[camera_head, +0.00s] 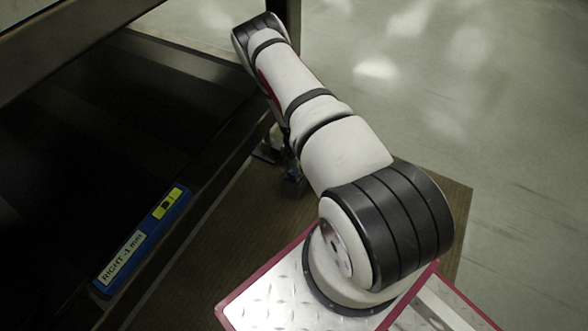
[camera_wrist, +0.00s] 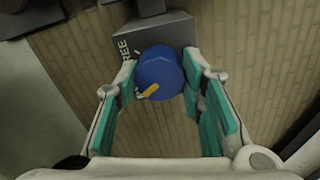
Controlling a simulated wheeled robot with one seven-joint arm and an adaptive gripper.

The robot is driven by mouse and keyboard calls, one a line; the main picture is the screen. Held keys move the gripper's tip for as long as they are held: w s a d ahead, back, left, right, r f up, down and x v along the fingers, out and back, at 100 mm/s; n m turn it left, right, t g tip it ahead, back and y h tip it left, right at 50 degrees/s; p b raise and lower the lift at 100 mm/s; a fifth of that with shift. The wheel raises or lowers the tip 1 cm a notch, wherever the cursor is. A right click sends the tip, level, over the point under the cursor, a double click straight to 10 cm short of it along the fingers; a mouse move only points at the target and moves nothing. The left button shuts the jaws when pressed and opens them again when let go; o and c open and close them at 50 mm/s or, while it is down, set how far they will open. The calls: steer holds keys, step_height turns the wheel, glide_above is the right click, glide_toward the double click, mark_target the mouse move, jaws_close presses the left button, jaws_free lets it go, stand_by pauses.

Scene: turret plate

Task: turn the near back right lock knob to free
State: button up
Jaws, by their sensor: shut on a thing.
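The lock knob (camera_wrist: 158,72) is a round blue knob with an orange pointer (camera_wrist: 148,91), seen in the wrist view. It sits on a dark grey plate (camera_wrist: 176,30) that carries the word FREE along its left side. The orange pointer is toward the knob's lower left; other lettering near it is partly hidden. My gripper (camera_wrist: 162,78) has its teal-padded fingers on both sides of the knob and is shut on it. In the head view my arm and wrist hide the knob, and the fingers are barely visible beneath a dark frame edge.
A blue block labelled "RIGHT -1 mm" (camera_head: 141,243) with a yellow sticker lies on the dark frame (camera_head: 205,190) at left in the head view. A brown ribbed mat (camera_head: 195,262) covers the floor below. Open grey floor (camera_head: 480,110) lies to the right.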

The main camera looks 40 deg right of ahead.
steer(key=m, duration=0.3)
steer(key=shift+s+m, duration=0.15)
steer(key=shift+m, duration=0.15)
steer(key=m, duration=0.4)
steer(key=shift+m, duration=0.3)
steer(key=m, duration=0.3)
steer(key=shift+m, duration=0.3)
steer(key=shift+s+m, duration=0.1)
steer(key=shift+m, duration=1.7)
steer(key=o, duration=1.1)
steer(key=shift+o, duration=0.2)
